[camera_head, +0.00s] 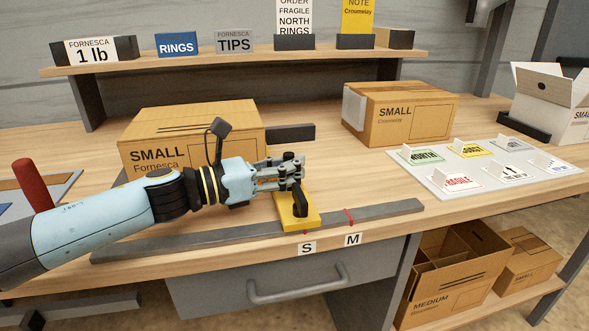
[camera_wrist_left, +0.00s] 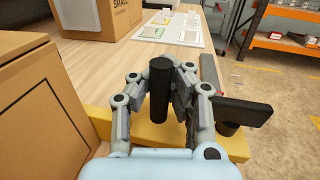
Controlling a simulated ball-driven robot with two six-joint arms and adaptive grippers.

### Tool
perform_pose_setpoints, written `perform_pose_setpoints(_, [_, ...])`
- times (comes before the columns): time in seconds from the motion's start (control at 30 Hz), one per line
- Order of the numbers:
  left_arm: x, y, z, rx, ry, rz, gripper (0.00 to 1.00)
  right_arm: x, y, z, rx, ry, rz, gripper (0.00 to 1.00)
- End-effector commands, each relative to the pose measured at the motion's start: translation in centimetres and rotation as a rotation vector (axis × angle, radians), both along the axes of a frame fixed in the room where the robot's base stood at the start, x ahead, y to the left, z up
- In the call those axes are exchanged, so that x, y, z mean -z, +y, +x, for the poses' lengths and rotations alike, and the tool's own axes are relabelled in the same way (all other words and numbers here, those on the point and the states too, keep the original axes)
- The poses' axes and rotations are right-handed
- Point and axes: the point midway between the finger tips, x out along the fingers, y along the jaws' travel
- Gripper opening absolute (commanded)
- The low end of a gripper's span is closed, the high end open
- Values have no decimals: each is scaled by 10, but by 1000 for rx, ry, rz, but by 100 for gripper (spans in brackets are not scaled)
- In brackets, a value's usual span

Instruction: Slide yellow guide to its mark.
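The yellow guide (camera_head: 287,214) sits across the dark grey rail (camera_head: 380,211) along the bench's front edge, with a black upright post and a black lever on it. My left gripper (camera_head: 290,172) is at the guide, its fingers closed around the post (camera_wrist_left: 159,88), which stands between them in the left wrist view. A red mark (camera_head: 305,232) above the S label (camera_head: 307,248) shows at the guide's front edge. Another red mark (camera_head: 349,216), above the M label (camera_head: 353,239), lies right of the guide, apart from it. My right gripper is not in view.
A closed small carton (camera_head: 190,131) stands behind my left arm, another (camera_head: 399,112) farther right. A white board with several cards (camera_head: 440,187) lies on the right. The rail right of the guide is clear. A drawer handle (camera_head: 297,292) is below.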

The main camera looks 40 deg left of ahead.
Motion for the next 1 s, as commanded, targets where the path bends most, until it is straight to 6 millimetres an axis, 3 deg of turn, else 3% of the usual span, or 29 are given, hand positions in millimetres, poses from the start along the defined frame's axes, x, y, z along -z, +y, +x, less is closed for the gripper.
perform_pose_setpoints(0.07, [1,0,-1,3,3,1,0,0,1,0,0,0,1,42])
perform_pose_setpoints(0.27, [1,0,-1,2,3,1,29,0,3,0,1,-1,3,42])
perform_pose_setpoints(0.67, [1,3,-7,1,3,1,29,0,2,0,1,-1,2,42])
perform_pose_setpoints(1.0, [2,26,-47,4,7,4,29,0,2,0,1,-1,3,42])
